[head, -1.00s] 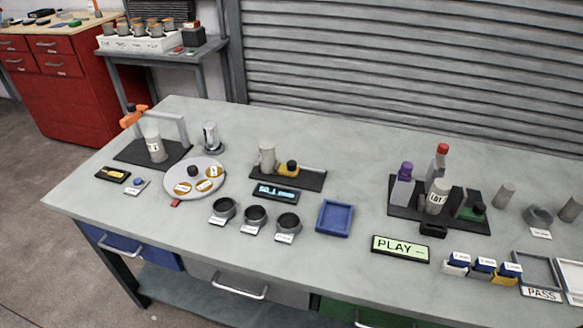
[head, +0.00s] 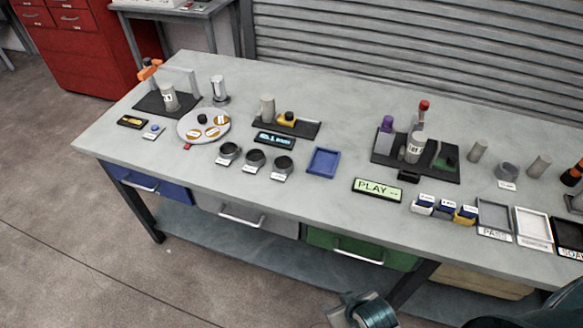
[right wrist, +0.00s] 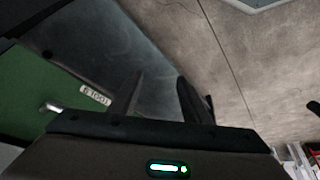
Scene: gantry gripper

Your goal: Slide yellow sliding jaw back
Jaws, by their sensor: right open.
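The yellow sliding jaw (head: 287,119) sits on a dark base plate (head: 309,130) towards the back of the workbench. It has a black knob on top. A grey cylinder (head: 267,106) stands just left of it on the same plate; I cannot tell whether they touch. My right gripper (head: 364,308) is partly in view at the bottom of the head view, low in front of the bench and far from the jaw. The right wrist view shows its two dark fingers (right wrist: 158,98) apart with nothing between them. My left gripper is not in view.
A small display (head: 275,140) and several dark ring cups (head: 255,159) stand in front of the jaw's plate. A blue tray (head: 323,162) lies to the right, a round disc (head: 204,126) to the left. The green drawer (head: 362,249) is on the bench front.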

